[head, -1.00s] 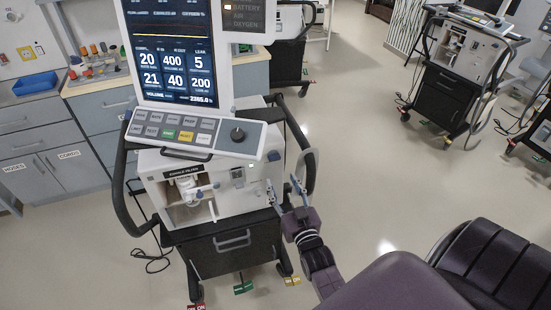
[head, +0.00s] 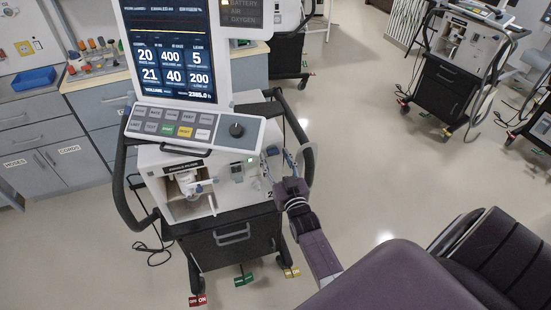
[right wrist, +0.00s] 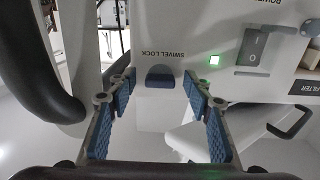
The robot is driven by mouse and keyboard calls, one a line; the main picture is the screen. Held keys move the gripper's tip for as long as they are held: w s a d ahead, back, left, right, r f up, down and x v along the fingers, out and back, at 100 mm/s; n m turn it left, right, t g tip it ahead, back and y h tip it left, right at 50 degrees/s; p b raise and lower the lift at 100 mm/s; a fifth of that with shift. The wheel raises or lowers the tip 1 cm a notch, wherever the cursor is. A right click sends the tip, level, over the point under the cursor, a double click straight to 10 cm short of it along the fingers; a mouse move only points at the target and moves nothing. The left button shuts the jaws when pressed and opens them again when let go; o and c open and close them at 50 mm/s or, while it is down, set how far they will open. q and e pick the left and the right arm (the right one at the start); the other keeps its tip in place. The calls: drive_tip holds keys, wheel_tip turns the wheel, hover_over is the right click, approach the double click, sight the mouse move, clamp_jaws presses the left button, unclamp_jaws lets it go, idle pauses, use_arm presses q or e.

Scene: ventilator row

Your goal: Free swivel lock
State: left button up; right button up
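The swivel lock (right wrist: 160,77) is a small dark blue tab on the white ventilator housing, under an upside-down SWIVEL LOCK label in the right wrist view. My right gripper (right wrist: 159,88) is open, with one blue-padded finger on each side of the tab. Gaps show between the tab and both fingers, and nothing is held. In the head view my right gripper (head: 277,168) is at the right front of the ventilator (head: 243,196), and I cannot make out the tab there. My left gripper is not in view.
A green-lit indicator (right wrist: 214,60) and a power switch (right wrist: 252,46) sit beside the tab. The ventilator's black side handle (head: 302,130) curves close around my right gripper. Red, green and yellow tags (head: 244,280) show at the cart's foot. Open floor lies to the right.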

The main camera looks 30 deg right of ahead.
drive_tip(key=c, duration=1.1)
drive_tip(key=m, duration=0.6)
drive_tip(key=m+b, duration=0.1)
drive_tip(key=m, duration=0.5)
drive_tip(key=m+b, duration=0.1)
drive_tip(key=m, duration=0.5)
drive_tip(key=shift+a+r, duration=0.15)
drive_tip(key=shift+a, duration=0.15)
drive_tip(key=o, duration=1.1)
drive_tip(key=shift+o, duration=0.2)
